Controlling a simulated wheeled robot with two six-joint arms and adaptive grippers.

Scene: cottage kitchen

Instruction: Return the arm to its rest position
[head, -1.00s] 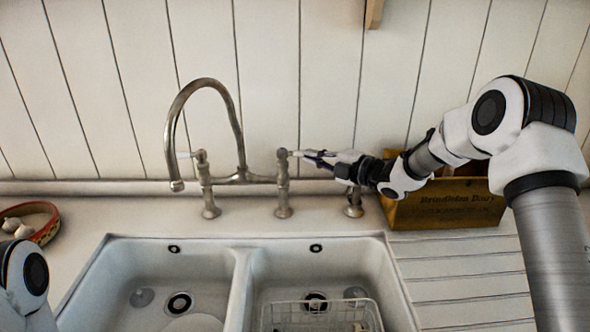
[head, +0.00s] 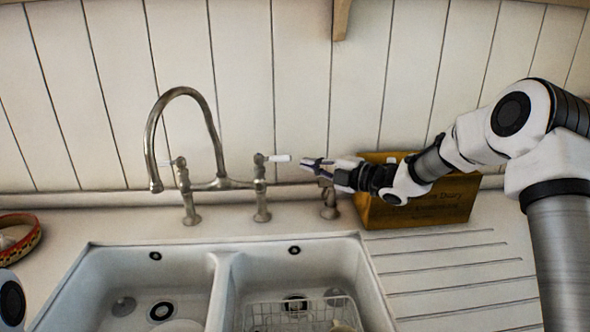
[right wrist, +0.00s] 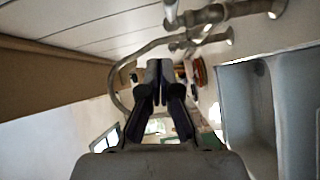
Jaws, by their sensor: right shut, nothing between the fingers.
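My right gripper (head: 308,165) is shut and empty in the head view. It hangs just right of the white lever (head: 280,158) on the right tap of the bridge faucet, with a small gap between them. In the right wrist view its fingers (right wrist: 159,68) are closed together, with the faucet (right wrist: 140,55) beyond them. The right arm (head: 470,135) reaches in from the right, above the counter. Of my left arm only a white and black joint (head: 10,300) shows at the lower left edge; the left gripper is out of view.
A double sink (head: 222,285) lies below the faucet (head: 150,150), with a wire rack (head: 300,312) in its right basin. A wooden crate (head: 425,208) stands behind my right wrist. A patterned bowl (head: 20,240) sits at left. The grooved drainboard (head: 440,265) is clear.

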